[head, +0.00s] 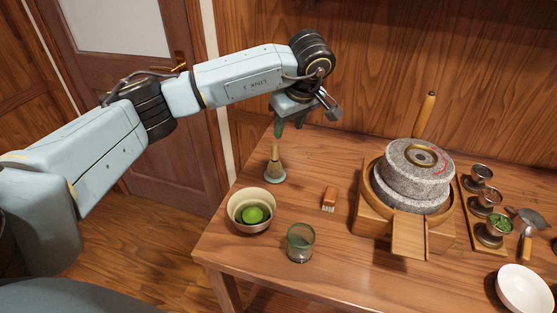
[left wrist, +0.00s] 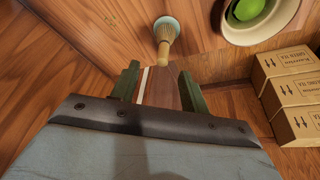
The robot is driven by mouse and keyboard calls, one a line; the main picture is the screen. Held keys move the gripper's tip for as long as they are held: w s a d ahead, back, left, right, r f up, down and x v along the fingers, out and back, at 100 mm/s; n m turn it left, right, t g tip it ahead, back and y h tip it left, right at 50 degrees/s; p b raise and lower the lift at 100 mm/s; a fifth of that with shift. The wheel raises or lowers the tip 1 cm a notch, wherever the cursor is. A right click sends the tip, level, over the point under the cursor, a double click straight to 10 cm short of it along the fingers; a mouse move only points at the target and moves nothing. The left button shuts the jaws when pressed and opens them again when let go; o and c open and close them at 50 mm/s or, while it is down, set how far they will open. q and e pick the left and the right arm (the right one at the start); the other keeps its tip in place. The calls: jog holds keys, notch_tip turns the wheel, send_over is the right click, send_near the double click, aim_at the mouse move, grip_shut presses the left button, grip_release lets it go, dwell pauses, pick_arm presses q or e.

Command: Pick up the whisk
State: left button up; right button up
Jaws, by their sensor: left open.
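The bamboo whisk (head: 274,155) stands upright on a pale green holder (head: 274,178) near the table's left edge. In the left wrist view the whisk (left wrist: 164,42) and its holder (left wrist: 174,24) show beyond the fingertips. My left gripper (head: 289,125) is open and empty, with its green fingers pointing down, above and slightly right of the whisk in the head view. In the left wrist view the left gripper's fingers (left wrist: 158,84) are spread apart, with nothing between them. My right gripper is not in view.
A bowl with green contents (head: 252,212), a glass (head: 300,242) and a small brush (head: 328,199) stand near the whisk. A stone mill (head: 416,178) stands further right. Stacked cartons (left wrist: 290,90) show in the left wrist view.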

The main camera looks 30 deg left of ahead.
aim_at(275, 144)
pick_arm(q)
jog(key=shift+y, duration=0.4)
jog(key=a+f, duration=0.1)
jog(key=f, duration=0.1)
jog(key=a+f, duration=0.1)
jog(key=w+a+f, duration=0.1)
jog(key=a+f, duration=0.1)
jog(key=shift+a+f, duration=0.1)
jog(key=shift+f, duration=0.25)
jog(key=shift+d+x, duration=0.1)
jog(key=shift+x, duration=1.4)
jog(key=shift+d+x, duration=0.15)
jog(key=shift+x, duration=1.4)
jog(key=shift+f, duration=0.1)
jog(key=shift+c, duration=0.2)
grip_shut()
